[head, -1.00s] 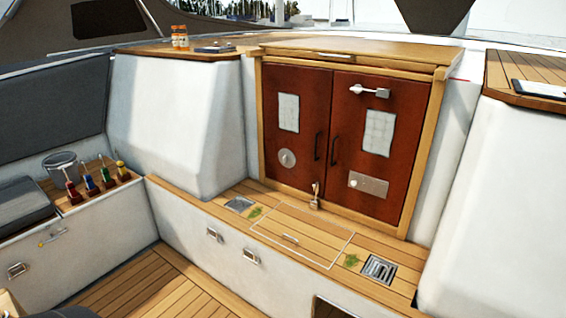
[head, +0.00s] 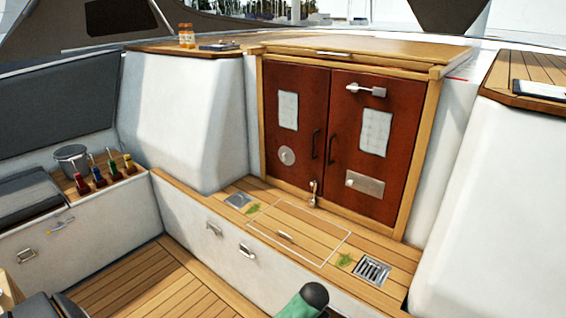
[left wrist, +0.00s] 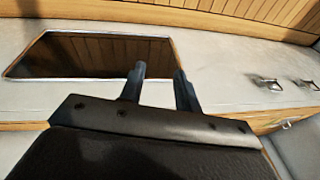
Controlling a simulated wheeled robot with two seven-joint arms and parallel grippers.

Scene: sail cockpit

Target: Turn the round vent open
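The round vent (head: 287,156) is a small pale metal disc low on the left dark-red cabin door (head: 295,125). From here I cannot tell whether it is open or closed. My left gripper (left wrist: 158,75) shows in the left wrist view, its two dark fingers apart with nothing between them. It is over a pale bench side with a dark rectangular opening, and the vent is not in that view. My right gripper is not in view.
A padlock (head: 314,192) hangs at the foot of the doors. The right door has a latch (head: 366,89) and a metal plate (head: 364,183). A drain grate (head: 372,271) lies on the wooden step. Colored-handled tools (head: 106,170) and a pot (head: 72,158) stand at left.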

